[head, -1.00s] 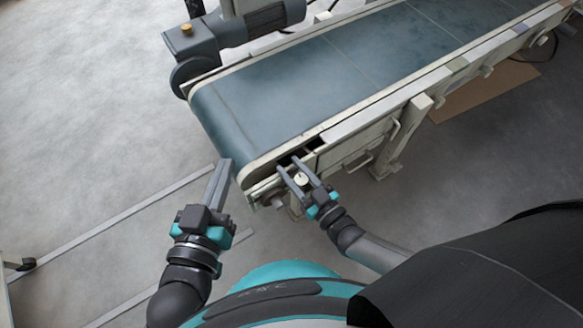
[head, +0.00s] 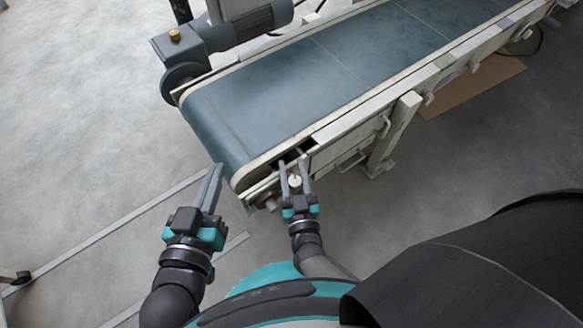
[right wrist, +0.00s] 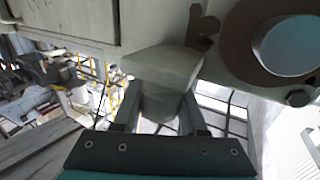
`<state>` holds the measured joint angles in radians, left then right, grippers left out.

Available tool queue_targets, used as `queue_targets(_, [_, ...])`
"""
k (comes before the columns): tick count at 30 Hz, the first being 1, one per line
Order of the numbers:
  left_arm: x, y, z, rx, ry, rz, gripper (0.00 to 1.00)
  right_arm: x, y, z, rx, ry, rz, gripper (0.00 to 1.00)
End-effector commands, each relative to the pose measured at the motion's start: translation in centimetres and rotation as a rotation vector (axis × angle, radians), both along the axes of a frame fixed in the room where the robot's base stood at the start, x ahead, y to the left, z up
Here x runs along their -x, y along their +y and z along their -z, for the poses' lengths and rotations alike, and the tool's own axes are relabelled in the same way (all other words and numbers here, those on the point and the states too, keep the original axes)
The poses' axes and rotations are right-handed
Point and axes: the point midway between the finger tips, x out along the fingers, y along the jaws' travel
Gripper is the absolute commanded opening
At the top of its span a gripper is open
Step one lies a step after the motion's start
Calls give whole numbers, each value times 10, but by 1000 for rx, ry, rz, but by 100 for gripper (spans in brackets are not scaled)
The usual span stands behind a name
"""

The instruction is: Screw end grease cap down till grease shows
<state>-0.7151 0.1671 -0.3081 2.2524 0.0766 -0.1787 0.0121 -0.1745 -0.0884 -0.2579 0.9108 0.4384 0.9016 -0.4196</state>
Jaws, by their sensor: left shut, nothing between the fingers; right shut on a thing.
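The end grease cap (head: 295,182) is a small pale knob at the near end of the conveyor's side frame. My right gripper (head: 293,170) is shut on it, one finger on each side. In the right wrist view a pale, tapered piece (right wrist: 163,68) sits against the frame, and the fingers (right wrist: 160,118) flank its lower part. I cannot make out any grease. My left gripper (head: 213,172) is shut and empty, with its fingertips beside the near left end of the belt.
The conveyor's blue belt (head: 300,90) runs away to the upper right. A grey drive motor (head: 235,35) stands at its far left side. A round metal shaft end (right wrist: 287,45) shows right of the cap in the wrist view. A support leg (head: 393,130) stands to the right.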

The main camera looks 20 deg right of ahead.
Motion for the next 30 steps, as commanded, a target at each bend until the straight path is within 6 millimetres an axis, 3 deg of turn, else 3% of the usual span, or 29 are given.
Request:
queue_targets(9, [0,0,1,1,-1,1,0,1,0,1,2,2,1,0])
queue_targets(10, [0,-1,1,1,0,1,0,1,0,1,2,2,1,42])
queue_targets(18, [2,-1,3,-1,6,2,0,0,0,0,1,1,0,72])
queue_targets(30, [2,-1,3,-2,11,4,0,0,-2,0,0,0,0,72])
